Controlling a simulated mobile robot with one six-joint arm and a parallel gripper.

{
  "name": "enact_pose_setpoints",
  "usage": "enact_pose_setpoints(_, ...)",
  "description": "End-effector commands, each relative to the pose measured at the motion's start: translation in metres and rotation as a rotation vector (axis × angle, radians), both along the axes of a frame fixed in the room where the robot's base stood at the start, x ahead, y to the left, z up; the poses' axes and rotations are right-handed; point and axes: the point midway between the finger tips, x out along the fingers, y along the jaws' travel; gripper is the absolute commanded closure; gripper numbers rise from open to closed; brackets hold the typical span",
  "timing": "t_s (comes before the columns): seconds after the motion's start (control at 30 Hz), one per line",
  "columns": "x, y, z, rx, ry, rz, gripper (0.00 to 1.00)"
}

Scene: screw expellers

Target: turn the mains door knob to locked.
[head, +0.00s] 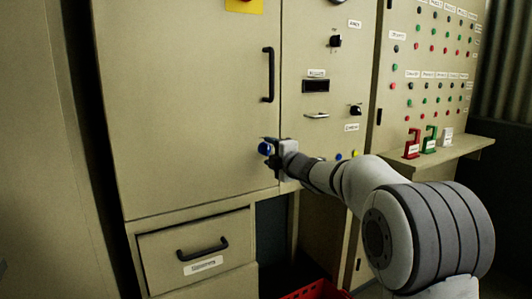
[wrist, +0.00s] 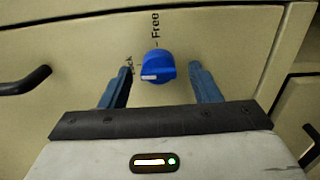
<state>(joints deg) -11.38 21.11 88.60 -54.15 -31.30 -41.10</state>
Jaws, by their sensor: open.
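The blue mains door knob (wrist: 160,66) sits on the beige cabinet door between my two fingers in the wrist view. A white mark shows on its lower left side. A "Free" label (wrist: 155,27) is above it, and a label ending in "ck" (wrist: 128,63) is to its left, partly hidden by my left finger. My gripper (wrist: 160,70) is open, with a gap visible on both sides of the knob. In the head view the knob (head: 265,148) shows at the lower right of the door (head: 185,110), with my gripper (head: 271,148) at it.
A black door handle (head: 268,75) is above the knob. A drawer (head: 195,250) with a black handle is below. Switches and labels cover the panel to the right. A red crate (head: 312,290) is low down. A shelf (head: 450,153) at the right holds red, green and white pieces.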

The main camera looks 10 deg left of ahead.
Motion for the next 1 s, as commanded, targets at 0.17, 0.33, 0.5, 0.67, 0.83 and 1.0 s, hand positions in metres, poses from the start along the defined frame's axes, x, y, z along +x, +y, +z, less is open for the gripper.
enact_pose_setpoints(0.17,-0.025,-0.019,0.002,0.001,-0.001,-0.003,0.43)
enact_pose_setpoints(0.33,-0.046,-0.034,0.001,-0.001,-0.001,-0.003,0.43)
enact_pose_setpoints(0.5,-0.055,-0.04,0.001,0.0,-0.001,0.0,0.43)
enact_pose_setpoints(0.67,-0.056,-0.039,0.0,0.0,-0.001,0.001,0.43)
enact_pose_setpoints(0.83,-0.057,-0.041,0.003,0.004,0.005,-0.007,0.43)
enact_pose_setpoints(1.0,-0.067,-0.074,0.032,0.077,0.125,-0.146,0.43)
